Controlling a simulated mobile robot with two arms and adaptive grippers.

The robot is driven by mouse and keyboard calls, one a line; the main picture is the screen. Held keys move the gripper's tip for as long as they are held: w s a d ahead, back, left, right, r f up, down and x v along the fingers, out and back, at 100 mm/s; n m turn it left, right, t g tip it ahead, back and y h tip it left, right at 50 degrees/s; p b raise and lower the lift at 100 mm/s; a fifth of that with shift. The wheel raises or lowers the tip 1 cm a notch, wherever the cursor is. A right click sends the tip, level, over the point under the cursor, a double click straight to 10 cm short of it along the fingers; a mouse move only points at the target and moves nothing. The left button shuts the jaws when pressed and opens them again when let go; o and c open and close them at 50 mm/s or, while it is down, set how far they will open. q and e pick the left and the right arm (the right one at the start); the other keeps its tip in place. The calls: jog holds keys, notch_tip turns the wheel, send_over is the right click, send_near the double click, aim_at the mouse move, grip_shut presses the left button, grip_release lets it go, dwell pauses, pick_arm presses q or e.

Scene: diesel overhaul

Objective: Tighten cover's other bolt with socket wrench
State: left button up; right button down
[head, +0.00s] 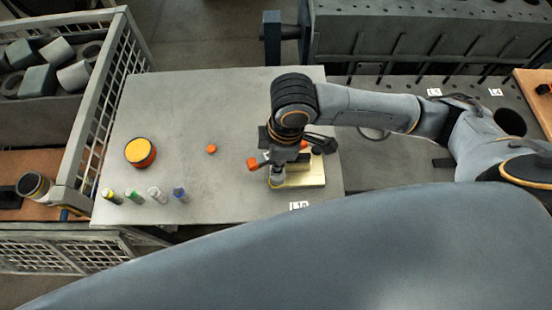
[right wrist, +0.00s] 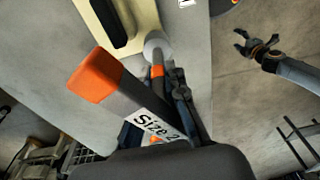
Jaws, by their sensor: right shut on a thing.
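The cover is a pale yellow plate (head: 312,179) with a dark raised bar, lying near the table's front right edge. Its corner also shows in the right wrist view (right wrist: 143,14). My right gripper (head: 275,160) is over the cover's left side, shut on the socket wrench. The wrench has an orange end (right wrist: 93,80) and a "Size 2" label. Its grey round socket (right wrist: 157,45) is at the plate's corner; the bolt under it is hidden, so I cannot tell how it sits. My left gripper (right wrist: 258,46) is open and empty, away from the table.
The grey table (head: 228,110) holds an orange-yellow round container (head: 140,152), a small orange piece (head: 211,149) and a row of small coloured-top cylinders (head: 157,195). A mesh crate (head: 100,110) stands left. A slotted metal block (head: 420,35) is behind. The table's middle is mostly clear.

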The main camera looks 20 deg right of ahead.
jog(key=n, duration=0.7)
jog(key=shift+g, duration=0.4)
jog(key=n, duration=0.7)
jog(key=shift+s+a+g+h, duration=0.1)
jog(key=shift+s+g+h, duration=0.05)
jog(key=shift+g+h, duration=0.2)
jog(key=shift+a, duration=0.1)
jog(key=shift+f+b, duration=0.35)
jog(key=shift+f, duration=0.45)
jog(key=shift+r+m+p, duration=0.2)
jog(key=shift+m+p, duration=0.25)
jog(key=shift+m, duration=0.05)
jog(key=shift+f+m, duration=0.15)
jog(key=shift+m, duration=0.55)
jog(key=m+t, duration=0.1)
jog(key=m, duration=0.4)
jog(key=shift+m, duration=0.4)
jog(key=shift+n, duration=0.4)
